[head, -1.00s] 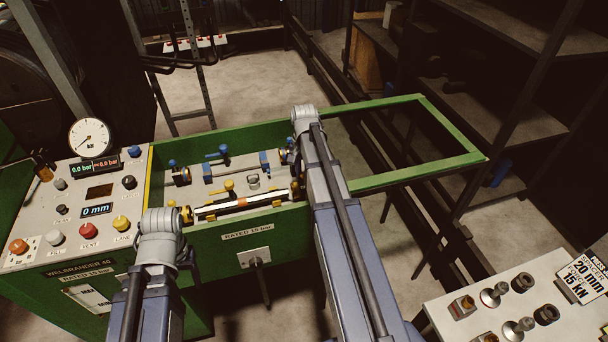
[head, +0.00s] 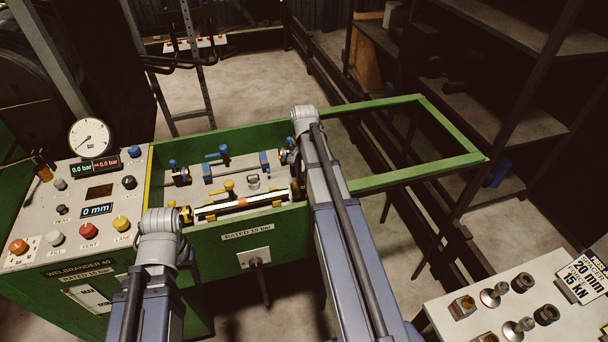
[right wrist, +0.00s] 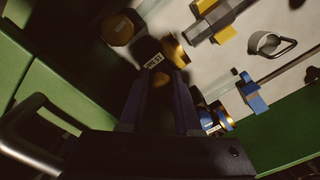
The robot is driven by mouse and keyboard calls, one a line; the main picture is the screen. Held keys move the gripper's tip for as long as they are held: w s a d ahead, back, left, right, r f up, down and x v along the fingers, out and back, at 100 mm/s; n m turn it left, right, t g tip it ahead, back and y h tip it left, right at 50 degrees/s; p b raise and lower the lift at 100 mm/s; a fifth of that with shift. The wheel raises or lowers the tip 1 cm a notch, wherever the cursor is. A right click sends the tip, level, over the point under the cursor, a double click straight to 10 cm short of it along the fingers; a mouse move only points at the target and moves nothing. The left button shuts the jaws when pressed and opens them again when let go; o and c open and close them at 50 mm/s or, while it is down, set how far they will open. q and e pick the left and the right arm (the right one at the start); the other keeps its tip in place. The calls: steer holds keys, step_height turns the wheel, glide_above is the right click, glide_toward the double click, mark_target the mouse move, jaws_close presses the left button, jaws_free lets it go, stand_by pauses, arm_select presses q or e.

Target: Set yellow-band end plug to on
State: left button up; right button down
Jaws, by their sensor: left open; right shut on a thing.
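A pale hose or rod (head: 238,205) with yellow fittings lies along the near side of the green trough (head: 240,240). In the right wrist view, the dark fingers of my right gripper (right wrist: 160,78) are shut on the yellow-band end plug, a black piece with a small white label (right wrist: 155,61). A brass ring (right wrist: 176,52) sits beside it. In the head view my right arm partly covers that end. My left gripper is open near the trough's left end, its fingers mostly hidden by my left wrist, close to a yellow-brass fitting (head: 186,214).
A second line with blue fittings (head: 217,153) lies at the back of the trough. The control panel (head: 75,205) with gauge and knobs stands left. An open green frame (head: 450,135) extends right. A side table (head: 480,325) with loose parts is at lower right.

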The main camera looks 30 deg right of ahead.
mark_target(294, 185)
steer(key=a, duration=0.3)
steer(key=shift+w+a, duration=0.25)
steer(key=shift+w, duration=0.1)
steer(key=shift+d, duration=0.1)
steer(key=c, duration=1.1)
jaws_free()
steer(key=o, duration=0.4)
steer(key=shift+o, duration=0.2)
steer(key=shift+r, duration=0.15)
